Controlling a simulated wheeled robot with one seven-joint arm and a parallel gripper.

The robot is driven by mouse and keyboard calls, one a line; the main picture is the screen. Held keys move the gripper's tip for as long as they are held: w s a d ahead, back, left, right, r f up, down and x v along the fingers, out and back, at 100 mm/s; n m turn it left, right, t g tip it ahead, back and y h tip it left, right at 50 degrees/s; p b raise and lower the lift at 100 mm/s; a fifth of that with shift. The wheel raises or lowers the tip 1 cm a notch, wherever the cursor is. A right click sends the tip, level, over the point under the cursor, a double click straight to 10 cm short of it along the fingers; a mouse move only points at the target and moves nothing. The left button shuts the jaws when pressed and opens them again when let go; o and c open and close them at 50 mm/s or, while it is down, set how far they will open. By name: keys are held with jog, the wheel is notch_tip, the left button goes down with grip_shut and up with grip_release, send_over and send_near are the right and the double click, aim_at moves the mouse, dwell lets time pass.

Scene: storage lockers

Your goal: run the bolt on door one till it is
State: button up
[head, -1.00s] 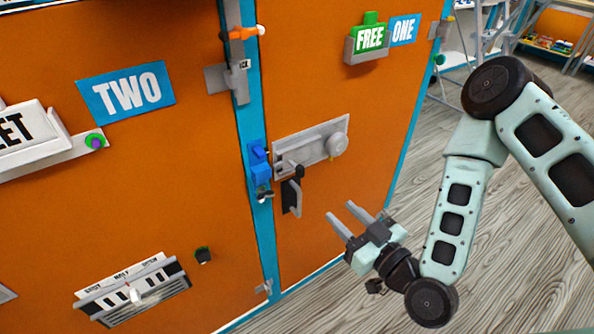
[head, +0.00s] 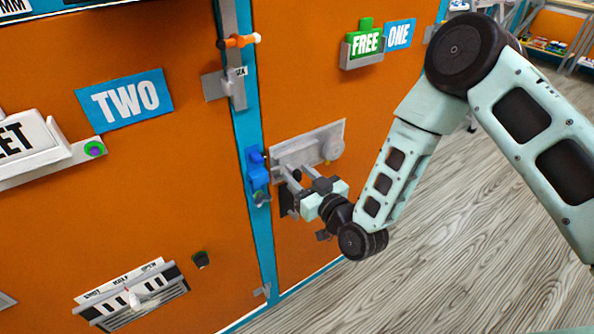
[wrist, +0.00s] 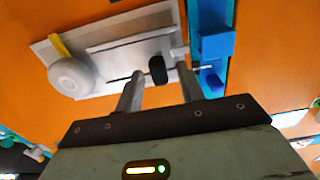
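Door one (head: 385,95) is orange, with a grey bolt plate (head: 318,140) near its left edge. The plate also shows in the wrist view (wrist: 110,30), with a black bolt knob (wrist: 157,70) at its lower right. A blue catch (head: 257,168) is on the blue frame beside the plate; the wrist view shows it at the right (wrist: 212,45). My gripper (head: 288,181) is at the bolt, its fingers partly covering it. In the wrist view my open fingers (wrist: 161,78) stand either side of the black knob, with gaps visible.
A round grey dial (head: 331,150) sits on the plate's right end. A dark handle (head: 288,200) is below, partly hidden by my gripper. Door two (head: 60,215) is at left, with an orange-handled latch (head: 240,41) above. Wooden floor (head: 470,240) is clear at right.

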jog(key=shift+x, duration=0.85)
grip_shut()
jog(key=shift+s+a+b, duration=0.35)
jog(key=shift+s+a, duration=0.5)
jog(key=shift+a, duration=0.35)
grip_release()
jog(key=shift+d, duration=0.1)
